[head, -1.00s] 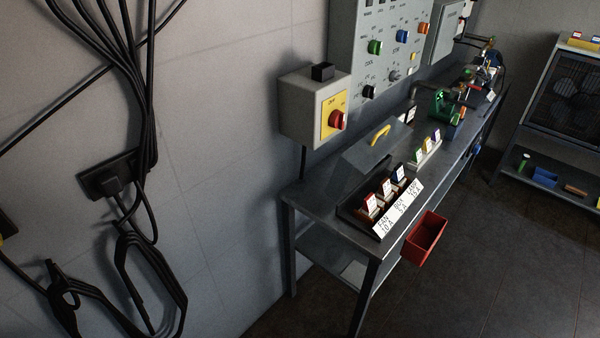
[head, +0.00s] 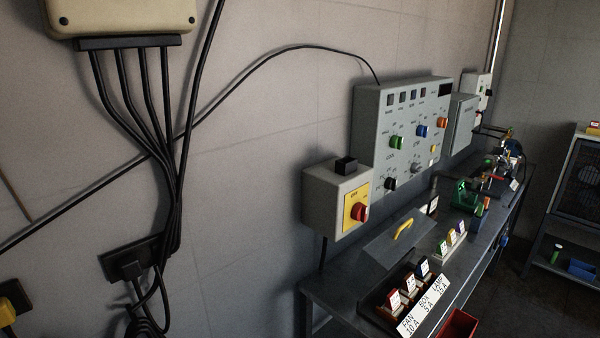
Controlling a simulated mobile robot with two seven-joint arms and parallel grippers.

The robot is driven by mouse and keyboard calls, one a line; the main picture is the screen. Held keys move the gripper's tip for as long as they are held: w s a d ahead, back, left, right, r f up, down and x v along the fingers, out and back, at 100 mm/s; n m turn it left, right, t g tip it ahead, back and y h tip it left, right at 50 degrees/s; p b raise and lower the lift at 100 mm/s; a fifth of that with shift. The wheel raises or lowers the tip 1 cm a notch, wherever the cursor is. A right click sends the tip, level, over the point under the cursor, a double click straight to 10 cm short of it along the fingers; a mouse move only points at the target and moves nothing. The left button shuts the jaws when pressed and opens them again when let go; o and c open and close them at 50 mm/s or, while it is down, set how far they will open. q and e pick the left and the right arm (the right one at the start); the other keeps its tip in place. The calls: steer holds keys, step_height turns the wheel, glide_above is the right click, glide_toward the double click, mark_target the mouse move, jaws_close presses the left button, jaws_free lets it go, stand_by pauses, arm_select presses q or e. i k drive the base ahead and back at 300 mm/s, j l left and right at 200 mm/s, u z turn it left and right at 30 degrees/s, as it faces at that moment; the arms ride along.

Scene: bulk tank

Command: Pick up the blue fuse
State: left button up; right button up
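A fuse with a blue top and a white label (head: 423,268), which looks like the blue fuse, stands upright at the far end of a dark fuse block (head: 377,309) on the bench. A red fuse (head: 393,300) and a brownish-red fuse (head: 408,284) stand in the same block, nearer to me. A sloped white label strip (head: 424,305) along the block's front reads FAN 10 A, BOX 5 A, LAMP 15 A. Neither of my grippers is in view.
A grey cover with a yellow handle (head: 404,230) lies behind the block. A rack of other coloured fuses (head: 451,241) stands farther along. A red bin (head: 459,325) hangs at the front edge. A switch box (head: 335,200) and control panel (head: 400,130) are on the wall.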

mark_target(422, 271)
steer(key=i+l, duration=0.15)
steer(key=l, duration=0.25)
steer(key=i+l, duration=0.1)
steer(key=l, duration=0.35)
steer(key=i+l+z, duration=0.1)
steer(key=l, duration=0.3)
steer(key=i+l, duration=0.2)
steer(key=l, duration=0.2)
